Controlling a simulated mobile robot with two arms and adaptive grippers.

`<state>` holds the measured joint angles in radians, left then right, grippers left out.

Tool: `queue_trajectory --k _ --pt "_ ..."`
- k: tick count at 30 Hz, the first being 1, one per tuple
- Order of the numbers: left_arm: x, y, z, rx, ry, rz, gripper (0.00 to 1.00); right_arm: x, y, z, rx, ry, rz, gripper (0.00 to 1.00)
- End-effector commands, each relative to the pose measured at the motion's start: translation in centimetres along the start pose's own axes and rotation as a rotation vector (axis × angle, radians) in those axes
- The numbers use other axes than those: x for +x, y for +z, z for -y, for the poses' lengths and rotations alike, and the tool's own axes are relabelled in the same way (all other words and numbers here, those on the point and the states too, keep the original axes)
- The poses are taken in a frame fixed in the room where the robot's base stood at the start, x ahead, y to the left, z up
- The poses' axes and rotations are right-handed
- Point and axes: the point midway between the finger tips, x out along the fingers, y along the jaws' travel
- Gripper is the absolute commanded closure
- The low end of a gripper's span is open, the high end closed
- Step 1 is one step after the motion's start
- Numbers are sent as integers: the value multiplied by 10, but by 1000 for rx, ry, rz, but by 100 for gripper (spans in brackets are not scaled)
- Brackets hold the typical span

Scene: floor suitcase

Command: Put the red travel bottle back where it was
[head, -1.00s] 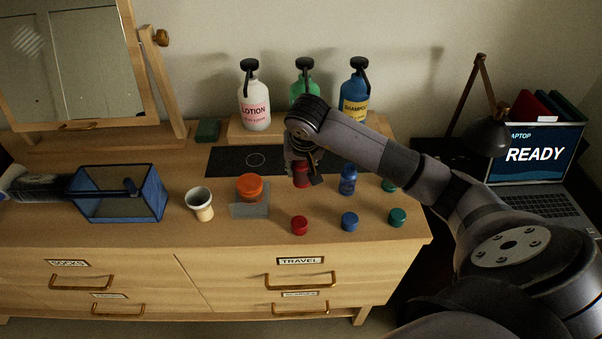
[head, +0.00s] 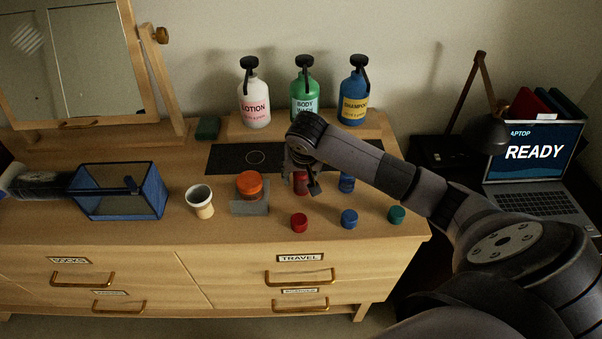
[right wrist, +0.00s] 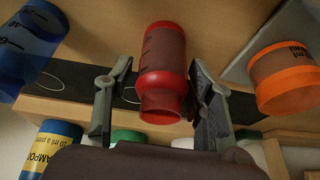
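The red travel bottle (head: 301,186) stands upright, uncapped, on the dresser, to the left of a blue bottle (head: 347,184). My right gripper (head: 301,175) reaches down around it. In the right wrist view the red bottle (right wrist: 163,60) is between the two fingers (right wrist: 161,75), with a narrow gap visible on each side, so the gripper looks open. A dark strip (head: 225,160) with white circle outlines lies behind the bottle.
Red (head: 299,222), blue (head: 349,219) and teal (head: 397,215) caps lie along the front. An orange jar (head: 249,184) on a grey piece (head: 250,209) and a white cup (head: 200,198) are to the left. Several pump bottles stand behind, including body wash (head: 304,99).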

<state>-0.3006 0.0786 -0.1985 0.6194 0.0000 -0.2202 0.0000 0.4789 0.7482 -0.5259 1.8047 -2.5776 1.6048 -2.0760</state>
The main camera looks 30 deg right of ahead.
Motion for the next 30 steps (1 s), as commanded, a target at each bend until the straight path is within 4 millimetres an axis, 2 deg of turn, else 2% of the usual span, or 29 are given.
queue_trajectory --k 8,13,17,24,30 --pt "0 0 0 0 0 -1 60 0 0 0 0 0 1 48" --pt "-1 -1 0 1 0 -1 60 -10 -2 0 0 -2 -3 48" --pt "3 0 0 1 0 -1 60 -33 -2 0 -2 -2 -5 48" --pt "10 0 0 2 -1 -2 60 -86 -2 0 -2 -2 -5 48" --pt "13 0 0 3 -1 -2 60 -114 -2 1 0 -2 -2 48"
